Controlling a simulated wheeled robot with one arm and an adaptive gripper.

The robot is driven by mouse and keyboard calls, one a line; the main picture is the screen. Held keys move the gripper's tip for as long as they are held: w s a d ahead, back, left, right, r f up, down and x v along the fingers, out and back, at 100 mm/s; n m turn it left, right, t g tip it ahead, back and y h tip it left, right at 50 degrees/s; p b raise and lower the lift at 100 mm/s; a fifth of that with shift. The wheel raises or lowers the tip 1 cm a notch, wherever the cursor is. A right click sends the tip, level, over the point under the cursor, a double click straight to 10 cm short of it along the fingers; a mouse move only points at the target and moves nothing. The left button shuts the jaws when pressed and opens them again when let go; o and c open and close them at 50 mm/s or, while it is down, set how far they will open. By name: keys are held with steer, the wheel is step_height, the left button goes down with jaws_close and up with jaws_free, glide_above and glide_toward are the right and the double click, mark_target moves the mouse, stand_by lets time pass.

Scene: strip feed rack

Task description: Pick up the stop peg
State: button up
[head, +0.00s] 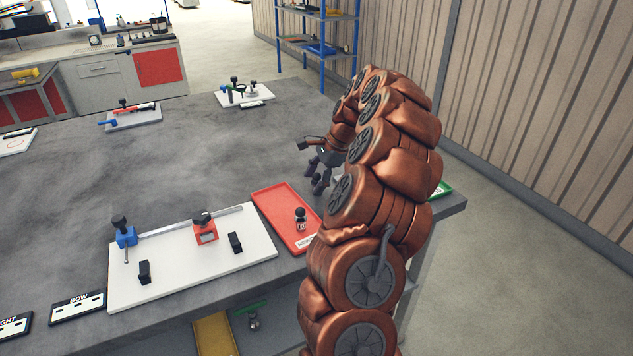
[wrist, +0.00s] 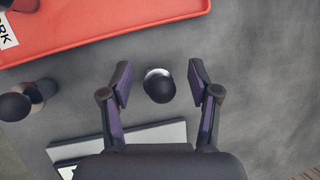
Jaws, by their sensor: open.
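A small peg-like piece with a round black top and a silver rim (wrist: 159,86), which I take for the stop peg, stands on the grey table in the wrist view. My gripper (wrist: 159,84) is open, with one finger on each side of the piece and a gap on both sides. In the head view my gripper (head: 318,180) is low over the table, just beyond the red tray. My arm hides part of that area, and I cannot clearly make out the piece there.
The red tray (head: 272,213) holds a black-knobbed part (head: 300,215); its edge also shows in the wrist view (wrist: 110,22). Another black-knobbed piece (wrist: 18,104) stands left of my gripper. A white board (head: 180,277) with a blue and a red clamp lies nearer. The table's middle is clear.

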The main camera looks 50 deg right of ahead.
steer(key=shift+x, duration=0.8)
steer(key=shift+s, duration=0.1)
jaws_close()
